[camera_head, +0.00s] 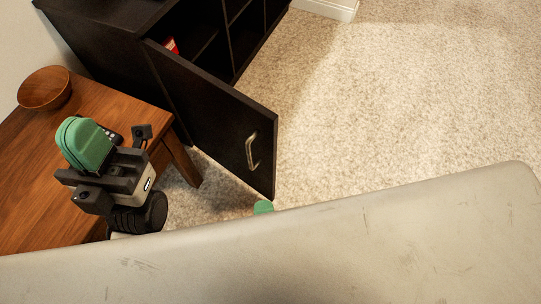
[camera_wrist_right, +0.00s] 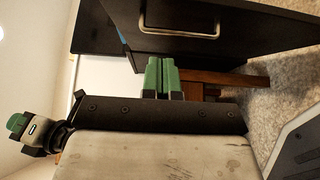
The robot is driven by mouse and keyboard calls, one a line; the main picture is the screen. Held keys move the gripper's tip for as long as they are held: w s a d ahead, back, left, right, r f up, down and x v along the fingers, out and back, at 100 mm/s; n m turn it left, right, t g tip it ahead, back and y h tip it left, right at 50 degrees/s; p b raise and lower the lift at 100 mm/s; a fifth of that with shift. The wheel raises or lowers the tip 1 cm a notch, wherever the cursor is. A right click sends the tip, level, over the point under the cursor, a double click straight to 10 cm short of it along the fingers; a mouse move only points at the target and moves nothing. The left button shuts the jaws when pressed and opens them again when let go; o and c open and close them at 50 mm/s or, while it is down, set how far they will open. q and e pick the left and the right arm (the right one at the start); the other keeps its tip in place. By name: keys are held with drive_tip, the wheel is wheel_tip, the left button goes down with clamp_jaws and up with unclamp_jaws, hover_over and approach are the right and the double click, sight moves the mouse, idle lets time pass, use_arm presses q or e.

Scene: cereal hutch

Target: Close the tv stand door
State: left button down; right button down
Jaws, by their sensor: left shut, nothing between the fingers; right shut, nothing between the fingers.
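The black tv stand (camera_head: 120,45) stands at the upper left of the head view. Its door (camera_head: 215,112) is open and swung out towards me, with a metal handle (camera_head: 252,150) near the free edge. In the right wrist view the door (camera_wrist_right: 240,40) and its handle (camera_wrist_right: 180,34) are above my fingers. My right gripper (camera_wrist_right: 161,75) is shut and empty, close to the door; contact cannot be told. In the head view only its green tip (camera_head: 263,207) shows, by the door's lower corner. My left gripper (camera_head: 84,143) is shut and empty over the wooden table.
A wooden table (camera_head: 30,180) with a wooden bowl (camera_head: 45,88) stands at the left, its corner leg near the door. A red item (camera_head: 171,46) is inside the stand. Beige carpet (camera_head: 400,90) to the right is clear. A pale surface hides the foreground.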

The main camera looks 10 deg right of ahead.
approach(269, 145)
drive_tip(key=w+a, duration=0.3)
drive_tip(key=w, duration=0.1)
drive_tip(key=shift+w+d+b, duration=0.5)
drive_tip(key=shift+w+d, duration=0.45)
drive_tip(key=shift+d, duration=0.25)
drive_tip(key=shift+w+d, duration=0.4)
drive_tip(key=shift+d, duration=0.05)
